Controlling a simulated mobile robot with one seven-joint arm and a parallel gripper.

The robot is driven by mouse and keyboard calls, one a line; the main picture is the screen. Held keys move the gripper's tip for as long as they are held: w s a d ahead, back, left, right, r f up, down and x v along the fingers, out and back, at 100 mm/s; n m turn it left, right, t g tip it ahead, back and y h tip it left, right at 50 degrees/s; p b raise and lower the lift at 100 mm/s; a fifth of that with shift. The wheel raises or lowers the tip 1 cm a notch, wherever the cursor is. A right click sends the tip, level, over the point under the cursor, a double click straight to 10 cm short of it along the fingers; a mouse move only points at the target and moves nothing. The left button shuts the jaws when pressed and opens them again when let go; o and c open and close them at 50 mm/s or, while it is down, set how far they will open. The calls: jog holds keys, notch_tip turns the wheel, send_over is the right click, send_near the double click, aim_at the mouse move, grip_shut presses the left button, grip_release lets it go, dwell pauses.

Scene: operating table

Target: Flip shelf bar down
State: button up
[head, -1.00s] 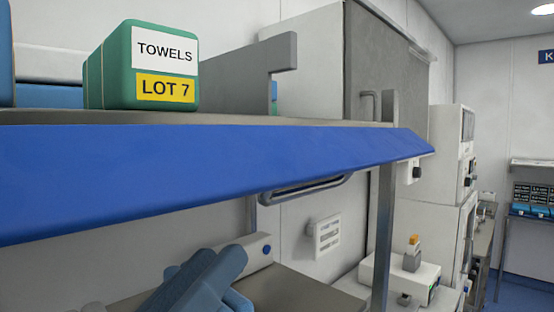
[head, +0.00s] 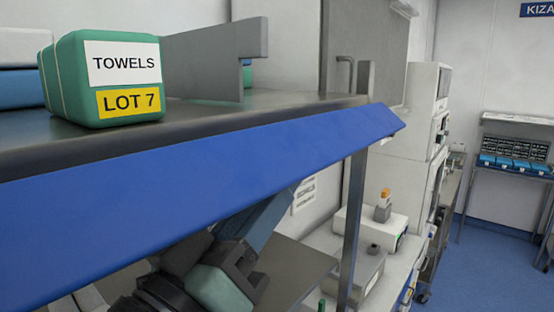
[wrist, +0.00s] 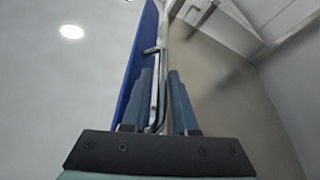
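The shelf (head: 230,108) has a long blue panel (head: 200,185) along its front edge, sloping outward and down. My gripper (head: 288,195) is below the shelf, its blue fingers pointing up, with the tips close to or behind the panel's lower edge. In the wrist view, my gripper (wrist: 160,75) has its two fingers apart. A thin bent metal bar (wrist: 157,95) shows in the gap between them; I cannot tell if it touches either finger. The blue panel (wrist: 139,60) rises behind the left finger. The bar is hidden in the head view.
A green towels pack (head: 105,80) and a grey upright divider (head: 210,62) stand on the shelf. A metal post (head: 353,225) is right of my gripper. A lower counter (head: 290,265) lies beneath. White equipment (head: 370,235) stands at the right.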

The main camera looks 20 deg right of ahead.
jog(key=shift+w+d+r, duration=0.15)
jog(key=shift+w+d, duration=0.1)
grip_shut()
jog(key=shift+b, duration=0.35)
